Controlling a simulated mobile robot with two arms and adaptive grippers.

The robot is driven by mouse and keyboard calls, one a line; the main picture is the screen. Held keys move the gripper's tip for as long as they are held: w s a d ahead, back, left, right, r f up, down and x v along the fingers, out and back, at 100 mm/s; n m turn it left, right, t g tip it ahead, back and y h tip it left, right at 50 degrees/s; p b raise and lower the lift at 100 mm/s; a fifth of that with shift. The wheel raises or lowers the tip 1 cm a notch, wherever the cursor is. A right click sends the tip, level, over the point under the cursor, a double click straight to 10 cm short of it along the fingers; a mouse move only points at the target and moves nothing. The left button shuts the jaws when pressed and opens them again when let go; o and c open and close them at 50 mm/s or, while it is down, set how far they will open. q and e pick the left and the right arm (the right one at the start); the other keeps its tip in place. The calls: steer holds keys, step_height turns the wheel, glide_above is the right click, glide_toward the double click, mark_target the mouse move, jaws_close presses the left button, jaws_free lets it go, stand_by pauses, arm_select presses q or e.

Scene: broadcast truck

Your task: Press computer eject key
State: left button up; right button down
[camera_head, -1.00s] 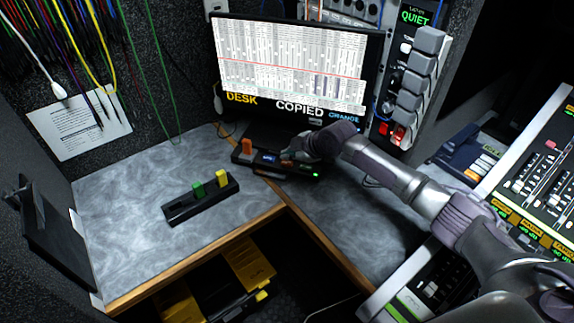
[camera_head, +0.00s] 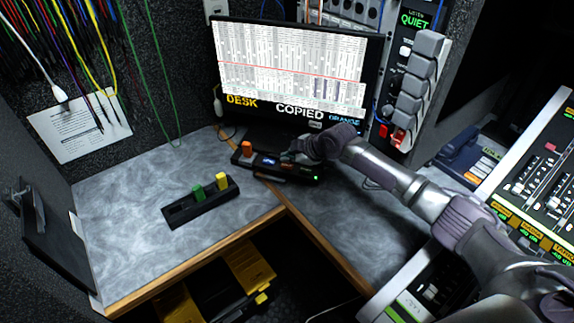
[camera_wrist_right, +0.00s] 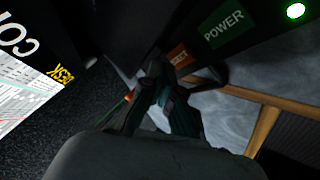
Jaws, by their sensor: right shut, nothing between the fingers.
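A black computer deck (camera_head: 305,173) lies on the desk below the monitor, with an orange cartridge (camera_head: 247,149) upright at its left end, a small blue display and a green light. Its orange key (camera_head: 287,164) shows just below my right gripper (camera_head: 290,157). In the right wrist view the orange eject key (camera_wrist_right: 180,56), its label partly hidden, sits beside a green POWER key (camera_wrist_right: 226,26). My right gripper (camera_wrist_right: 162,75) is shut and empty, with its tips close to the orange key. I cannot tell whether they touch it. My left gripper is not in view.
The monitor (camera_head: 290,68) stands behind the deck, close to my right gripper. A black rack (camera_head: 180,210) with green and yellow cartridges lies to the left. A mixing console (camera_head: 545,190) is at the right.

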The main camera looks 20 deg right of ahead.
mark_target(288, 166)
steer(key=shift+f, duration=0.45)
steer(key=shift+f+b, duration=0.25)
steer(key=shift+b, duration=0.15)
stand_by(0.5)
steer(key=shift+f, duration=0.2)
stand_by(0.4)
steer(key=shift+r+p, duration=0.6)
steer(key=shift+r, duration=0.3)
steer(key=shift+r+p, duration=2.1)
steer(key=shift+r, duration=0.4)
